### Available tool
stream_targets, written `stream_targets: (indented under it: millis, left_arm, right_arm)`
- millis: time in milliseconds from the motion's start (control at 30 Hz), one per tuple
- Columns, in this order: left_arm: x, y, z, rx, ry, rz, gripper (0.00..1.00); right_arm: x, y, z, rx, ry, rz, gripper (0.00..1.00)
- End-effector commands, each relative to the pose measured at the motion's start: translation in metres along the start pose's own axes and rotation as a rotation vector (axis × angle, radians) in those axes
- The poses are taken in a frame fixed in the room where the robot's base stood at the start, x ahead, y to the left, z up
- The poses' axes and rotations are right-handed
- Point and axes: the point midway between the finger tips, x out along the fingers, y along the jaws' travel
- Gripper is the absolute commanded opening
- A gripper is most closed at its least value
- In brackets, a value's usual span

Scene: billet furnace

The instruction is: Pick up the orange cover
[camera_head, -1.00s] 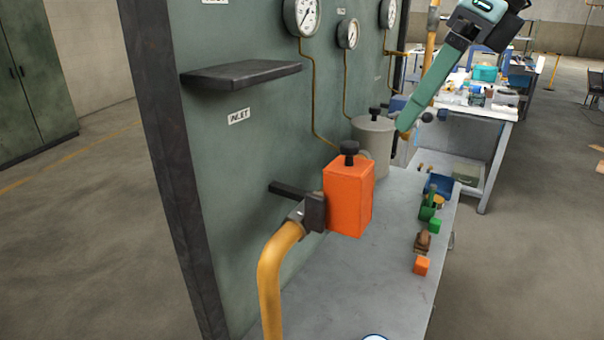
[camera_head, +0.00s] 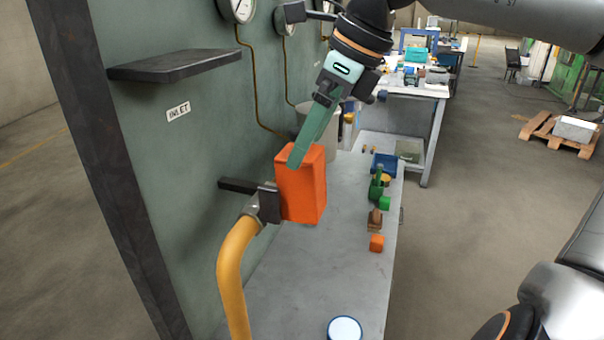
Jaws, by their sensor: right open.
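The orange cover (camera_head: 300,192) is a tall box standing upright at the back of the grey bench, close against the green panel. Its left side meets the dark fitting at the end of a yellow pipe (camera_head: 234,270). My right gripper (camera_head: 295,160) comes down from the upper right with long green fingers. It is open, and its fingertips overlap the cover's upper part in the picture; I cannot tell whether they touch it. The gripper hides the cover's black top knob. My left gripper is not in view.
A dark shelf (camera_head: 172,66) juts from the panel. A grey canister (camera_head: 332,140) stands behind the cover, partly hidden. Along the bench's right edge sit an orange cube (camera_head: 376,243), a brown item (camera_head: 374,220), a green cube (camera_head: 385,203) and a blue tray (camera_head: 391,161). The bench front is mostly clear.

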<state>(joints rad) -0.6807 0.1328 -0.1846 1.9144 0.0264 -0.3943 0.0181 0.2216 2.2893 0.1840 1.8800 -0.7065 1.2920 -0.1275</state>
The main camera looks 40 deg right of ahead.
Motion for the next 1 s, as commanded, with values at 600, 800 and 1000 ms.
stream_targets:
  millis: [600, 800, 1000]
  left_arm:
    - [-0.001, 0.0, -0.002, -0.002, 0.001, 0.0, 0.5]
    - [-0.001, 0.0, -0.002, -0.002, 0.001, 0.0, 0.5]
    - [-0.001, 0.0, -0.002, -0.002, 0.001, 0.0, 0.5]
  right_arm:
    - [0.031, -0.001, 0.002, 0.0, -0.001, -0.001, 0.86]
    - [0.031, -0.001, 0.002, 0.0, -0.001, -0.001, 0.64]
    - [0.031, -0.001, 0.002, -0.001, -0.001, -0.001, 0.41]
